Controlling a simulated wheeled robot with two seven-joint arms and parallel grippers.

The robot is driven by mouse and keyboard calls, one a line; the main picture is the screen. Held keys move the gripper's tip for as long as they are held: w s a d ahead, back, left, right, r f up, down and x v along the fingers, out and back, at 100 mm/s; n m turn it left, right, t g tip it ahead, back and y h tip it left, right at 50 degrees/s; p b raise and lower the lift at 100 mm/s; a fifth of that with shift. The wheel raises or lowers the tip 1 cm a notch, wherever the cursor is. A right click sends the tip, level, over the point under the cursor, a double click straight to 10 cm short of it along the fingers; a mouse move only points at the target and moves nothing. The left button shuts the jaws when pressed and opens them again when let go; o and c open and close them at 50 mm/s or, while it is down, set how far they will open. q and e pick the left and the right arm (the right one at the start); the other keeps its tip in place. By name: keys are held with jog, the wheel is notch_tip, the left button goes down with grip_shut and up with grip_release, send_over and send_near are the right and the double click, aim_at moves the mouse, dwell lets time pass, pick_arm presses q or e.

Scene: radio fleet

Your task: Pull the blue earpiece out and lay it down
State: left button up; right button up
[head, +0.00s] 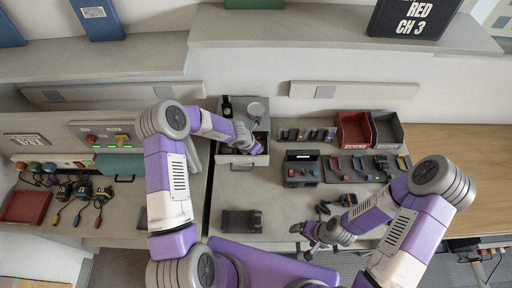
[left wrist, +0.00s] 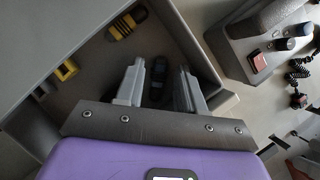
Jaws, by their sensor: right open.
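I cannot tell for sure which piece is the blue earpiece. A small blue bit (head: 296,228) shows at the tips of my right gripper (head: 303,240), low over the front of the middle desk; the right jaws are apart. My left gripper (head: 243,147) is inside the open grey drawer (head: 236,160). In the left wrist view its two fingers (left wrist: 160,88) stand apart on either side of a dark handset (left wrist: 158,70) with a bluish screen, with gaps beside it. Most of the handset's lower part is hidden.
Yellow items (left wrist: 122,26) lie in the drawer. A dark device with red and blue knobs (head: 302,168) stands beside the drawer. Red (head: 353,130) and dark grey bins (head: 386,130) stand behind. A corded black handset (head: 330,207) lies near my right arm. Several corded pieces (head: 83,188) lie on the left desk.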

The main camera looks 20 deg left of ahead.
pick_arm(q)
jog(key=shift+o, duration=0.3)
jog(key=p+v, duration=0.1)
jog(key=v, duration=0.5)
jog(key=shift+s+a+r+p, duration=0.1)
jog(key=shift+r+p, duration=0.25)
jog(key=shift+p, duration=0.05)
jog(key=shift+s+a+r, duration=0.1)
jog(key=shift+s+r, duration=0.1)
jog(key=shift+r, duration=0.15)
